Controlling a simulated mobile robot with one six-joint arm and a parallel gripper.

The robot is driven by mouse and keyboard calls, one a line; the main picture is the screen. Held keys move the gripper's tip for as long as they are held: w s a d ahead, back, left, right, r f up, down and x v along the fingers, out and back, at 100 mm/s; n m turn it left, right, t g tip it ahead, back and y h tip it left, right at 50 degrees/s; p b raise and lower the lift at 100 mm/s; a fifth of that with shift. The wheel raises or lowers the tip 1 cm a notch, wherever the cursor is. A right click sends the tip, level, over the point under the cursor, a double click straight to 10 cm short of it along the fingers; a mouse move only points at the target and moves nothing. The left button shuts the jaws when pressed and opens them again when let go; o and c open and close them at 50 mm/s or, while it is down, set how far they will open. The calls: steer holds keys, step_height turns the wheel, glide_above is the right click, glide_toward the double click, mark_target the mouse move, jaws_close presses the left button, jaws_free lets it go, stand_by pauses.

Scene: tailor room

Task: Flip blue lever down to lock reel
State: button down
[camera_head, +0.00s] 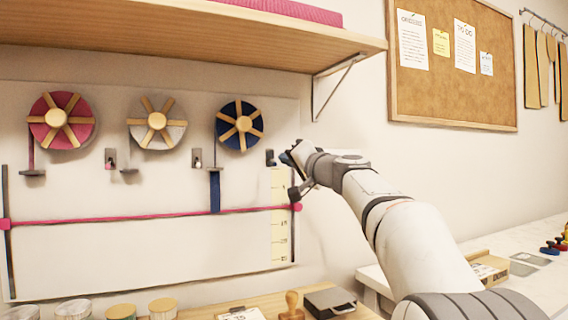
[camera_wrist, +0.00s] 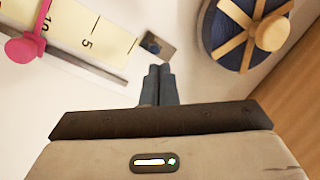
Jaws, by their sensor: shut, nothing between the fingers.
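The blue reel (camera_head: 239,125) with wooden spokes hangs on the white wall panel, right of the white and pink reels. It also shows at the upper right of the wrist view (camera_wrist: 225,38). The small blue lever on its metal plate (camera_wrist: 158,45) is just beyond my fingertips in the wrist view. In the head view the lever plate (camera_head: 270,157) is right of and below the blue reel, partly crowded by my gripper. I cannot tell whether the lever is up or down. My gripper (camera_head: 285,158) is shut and empty, its fingertips (camera_wrist: 159,68) close to the plate; contact is unclear.
A wooden shelf (camera_head: 180,40) runs above the reels. A yellow measuring scale (camera_head: 279,215) and a pink cross bar (camera_head: 150,216) lie below the lever. Similar levers sit beside the pink reel (camera_head: 62,121) and white reel (camera_head: 157,122). A worktop with jars is below.

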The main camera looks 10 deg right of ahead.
steer(key=s+d+f+b, duration=0.1)
steer(key=s+d+f, duration=0.1)
steer(key=s+d, duration=0.5)
steer(key=shift+b+v, duration=0.3)
steer(key=shift+v, duration=0.55)
steer(key=shift+a+f, duration=0.1)
steer(key=shift+f, duration=0.05)
steer(key=s+a+f+n+g+h+p, duration=0.25)
steer(key=s+a+f+g+p, duration=0.8)
steer(key=p, duration=0.65)
steer(key=s+d+f+n+g+h+p, duration=0.1)
steer(key=s+p, duration=0.4)
steer(key=s, duration=0.5)
steer(key=s+d+f+n+g+h+p, duration=0.1)
steer(key=s+d+f+g+h+p, duration=0.2)
steer(key=s, duration=0.7)
step_height(320, 180, down, 3)
steer(key=d+h+p, duration=0.1)
steer(key=h+p, duration=0.1)
steer(key=p, duration=0.1)
steer(key=shift+d+f+p, duration=0.25)
steer(key=shift+d+p, duration=0.05)
steer(key=shift+d, duration=0.05)
